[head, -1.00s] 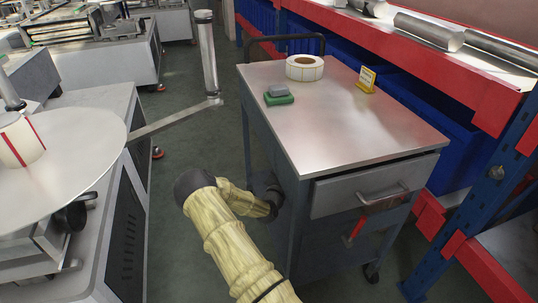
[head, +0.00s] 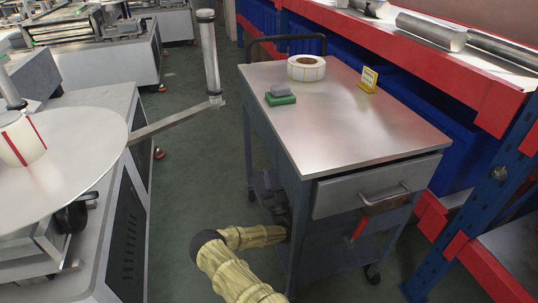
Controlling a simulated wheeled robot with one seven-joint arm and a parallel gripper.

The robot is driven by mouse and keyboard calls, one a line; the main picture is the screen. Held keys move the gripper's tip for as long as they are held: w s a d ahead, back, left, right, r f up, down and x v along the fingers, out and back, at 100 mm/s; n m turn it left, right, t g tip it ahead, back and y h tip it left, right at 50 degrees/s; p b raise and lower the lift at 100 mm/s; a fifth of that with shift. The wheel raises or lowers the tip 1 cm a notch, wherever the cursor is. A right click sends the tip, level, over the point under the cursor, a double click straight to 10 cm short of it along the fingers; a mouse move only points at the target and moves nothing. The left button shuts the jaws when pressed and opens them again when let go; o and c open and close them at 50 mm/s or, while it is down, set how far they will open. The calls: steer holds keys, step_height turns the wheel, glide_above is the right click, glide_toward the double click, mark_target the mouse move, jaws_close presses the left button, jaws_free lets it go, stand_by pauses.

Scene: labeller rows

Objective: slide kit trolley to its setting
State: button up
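The kit trolley (head: 370,130) is a grey metal cart with a flat top, a front drawer (head: 362,188) and a dark push bar (head: 286,37) at its far end. It stands upright on castors on the green floor, beside the rack. A white label roll (head: 306,67), a green and grey block (head: 280,95) and a small yellow sign (head: 368,79) rest on top. My pale yellow arm reaches the trolley's left side from below. My dark gripper (head: 278,205) is low beside the near left leg, partly hidden; its fingers and any contact are unclear.
A blue and red rack (head: 470,85) with blue bins stands close along the trolley's right. Grey labelling machines (head: 105,170) line the left, with a round disc (head: 70,165) and a metal arm (head: 175,122) jutting toward the trolley. Green floor (head: 195,190) is open between them.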

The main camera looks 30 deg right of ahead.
mark_target(269, 154)
steer(key=shift+h, duration=0.3)
steer(key=b+x, duration=0.1)
steer(key=x, duration=0.6)
steer(key=shift+w+r, duration=0.1)
steer(key=shift+w, duration=0.1)
steer(key=shift+c, duration=0.2)
jaws_close()
